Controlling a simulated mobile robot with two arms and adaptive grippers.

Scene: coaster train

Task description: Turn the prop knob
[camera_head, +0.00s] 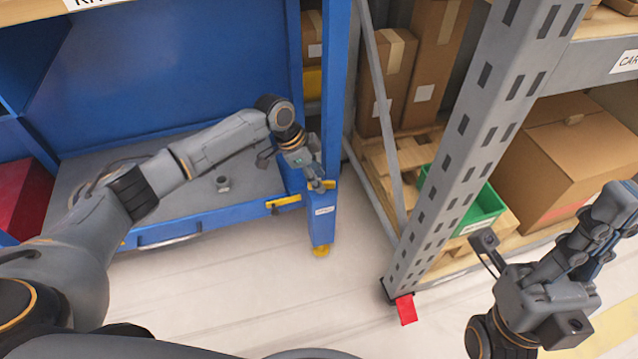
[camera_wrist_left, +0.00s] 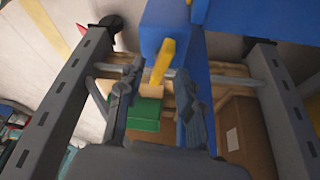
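A yellow knob (camera_wrist_left: 163,61) sticks out from the blue post in the left wrist view. It looks like a short bar and shows between the fingers of my left gripper (camera_wrist_left: 155,88), which are spread apart. I cannot tell whether either finger touches it. In the head view my left gripper (camera_head: 318,184) is at the blue post (camera_head: 322,222), and only a small yellow part of the knob (camera_head: 329,185) shows beside the fingers. My right gripper (camera_head: 603,222) is at the right of the head view, far from the post; its finger opening is unclear.
A blue cart (camera_head: 165,236) with a grey deck stands left of the post. A perforated grey rack upright (camera_head: 458,150) with a red foot stands to the right, before cardboard boxes (camera_head: 556,155) and a green bin (camera_head: 486,208). Pale floor between is clear.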

